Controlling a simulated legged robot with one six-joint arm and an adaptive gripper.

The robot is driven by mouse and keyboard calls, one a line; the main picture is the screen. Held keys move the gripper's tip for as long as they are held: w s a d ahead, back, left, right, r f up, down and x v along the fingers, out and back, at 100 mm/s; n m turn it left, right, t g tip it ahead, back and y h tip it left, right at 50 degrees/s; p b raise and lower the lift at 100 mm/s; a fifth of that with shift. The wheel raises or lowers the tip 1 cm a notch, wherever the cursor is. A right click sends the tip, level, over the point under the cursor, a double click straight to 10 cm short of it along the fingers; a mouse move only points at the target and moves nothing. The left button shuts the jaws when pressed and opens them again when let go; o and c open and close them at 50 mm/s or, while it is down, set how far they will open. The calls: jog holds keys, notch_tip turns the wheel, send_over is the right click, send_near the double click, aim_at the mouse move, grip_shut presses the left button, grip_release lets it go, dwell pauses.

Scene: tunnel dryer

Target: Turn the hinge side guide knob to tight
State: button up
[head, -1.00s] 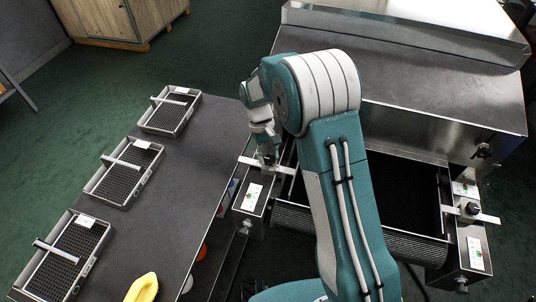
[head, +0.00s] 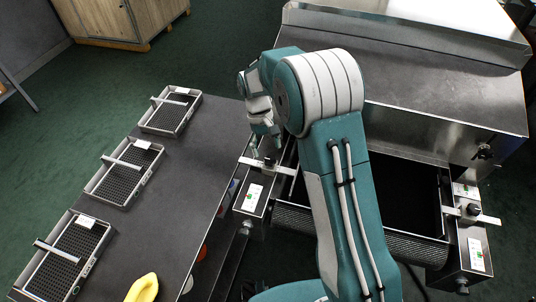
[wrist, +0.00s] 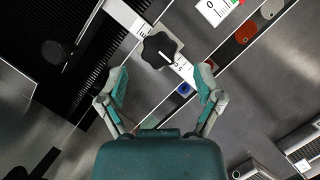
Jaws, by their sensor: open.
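A black lobed knob (wrist: 159,50) with a white pointer line sits on a pale marked guide bar (wrist: 128,18) in the wrist view. In the head view this knob (head: 269,162) is on the left side of the dryer's infeed. My gripper (wrist: 161,78) is open, its two fingers spread wide. In the wrist view the knob lies just beyond and between the fingertips, with clear gaps on both sides. In the head view my gripper (head: 268,140) is above the knob and apart from it. A second black knob (head: 472,209) is on the right-hand guide.
A dark table (head: 175,190) at left holds several mesh trays (head: 168,126) and a yellow object (head: 142,288). The dryer's dark belt opening (head: 400,190) lies right of my arm. A labelled box (head: 250,197) stands below the left guide bar.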

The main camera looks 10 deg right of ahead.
jog(key=v, duration=0.9)
jog(key=s+d+r+m+t+y, duration=0.2)
jog(key=s+d+r+t, duration=0.45)
jog(key=s+r, duration=0.7)
jog(key=s+d+m+t, duration=0.1)
jog(key=s+d, duration=0.1)
jog(key=s, duration=0.5)
jog(key=s+d+m+t, duration=0.1)
jog(key=s+d+t, duration=0.1)
jog(key=s, duration=0.5)
jog(key=shift+s+d, duration=0.3)
jog(key=shift+d, duration=0.35)
